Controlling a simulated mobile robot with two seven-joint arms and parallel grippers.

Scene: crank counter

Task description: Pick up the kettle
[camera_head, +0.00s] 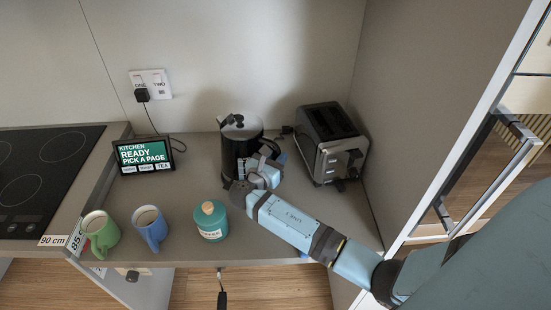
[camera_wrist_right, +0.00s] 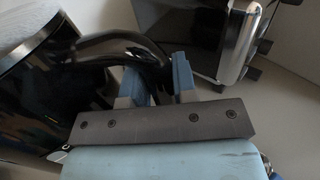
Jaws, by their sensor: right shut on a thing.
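The black kettle (camera_head: 241,130) stands upright on the counter near the back wall, with a grey lid on top. In the right wrist view the kettle's dark body (camera_wrist_right: 35,85) fills the left side, and its black curved handle (camera_wrist_right: 120,47) reaches to the right. My right gripper (camera_head: 272,158) is at the kettle's right side. In the wrist view its blue-grey fingers (camera_wrist_right: 158,80) are shut on the handle, one on each side. The kettle's lower right is partly hidden behind my gripper and wrist. My left gripper does not show.
A silver and black toaster (camera_head: 333,145) stands close to the right of the kettle. A teal jar (camera_head: 210,222), a blue mug (camera_head: 150,229) and a green mug (camera_head: 99,233) stand at the front. A small screen (camera_head: 144,156) is at the left. A side wall (camera_head: 425,110) bounds the counter's right.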

